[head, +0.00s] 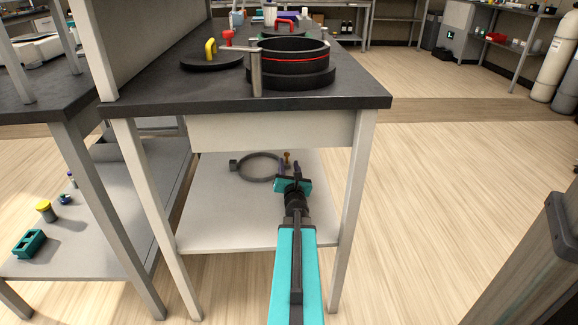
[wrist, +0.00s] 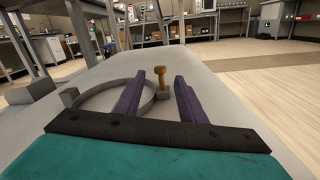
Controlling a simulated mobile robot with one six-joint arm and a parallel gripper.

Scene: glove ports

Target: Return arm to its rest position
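My arm reaches in under the bench, over its lower shelf (head: 215,215), in the head view. My gripper (head: 290,168) has a teal body and two dark purple fingers. In the wrist view the fingers (wrist: 160,88) stand apart with a clear gap, and nothing is held. A small brass-coloured bolt or pin (wrist: 162,80) stands upright beyond the gap between the fingers. It also shows in the head view (head: 287,157), just past the fingertips. A grey ring clamp (head: 240,171) lies on the shelf to the left of the fingers. The left finger covers part of the ring in the wrist view.
The bench top (head: 150,98) overhangs my arm, with legs on either side. On it stand a black round port ring (head: 292,55) and a black lid (head: 212,62) with a yellow handle. The floor to the right (head: 440,200) is free.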

